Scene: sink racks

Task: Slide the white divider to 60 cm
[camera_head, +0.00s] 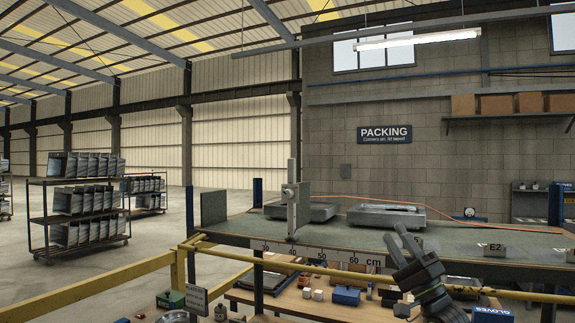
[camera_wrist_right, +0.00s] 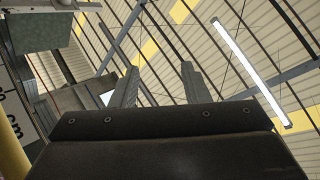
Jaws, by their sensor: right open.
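The white divider (camera_head: 292,210) is a narrow upright plate with a small block on its face. It stands at the bench's front edge, its foot near the 40 mark of the white ruler strip (camera_head: 338,256). The strip shows 30, 50 and 60 marks and "cm" at its right end; part of it also shows at the left of the right wrist view (camera_wrist_right: 17,110). My right gripper (camera_head: 408,232) is open and empty, right of the 60 mark and well apart from the divider. Its two fingers point upward in the right wrist view (camera_wrist_right: 157,80). My left gripper is not in view.
The green-topped bench (camera_head: 455,238) carries two grey metal trays (camera_head: 386,216) behind the ruler and an E2 tag (camera_head: 494,250) at right. A yellow rail (camera_head: 100,285) runs in front. A lower shelf holds boxes, including a blue one (camera_head: 346,295).

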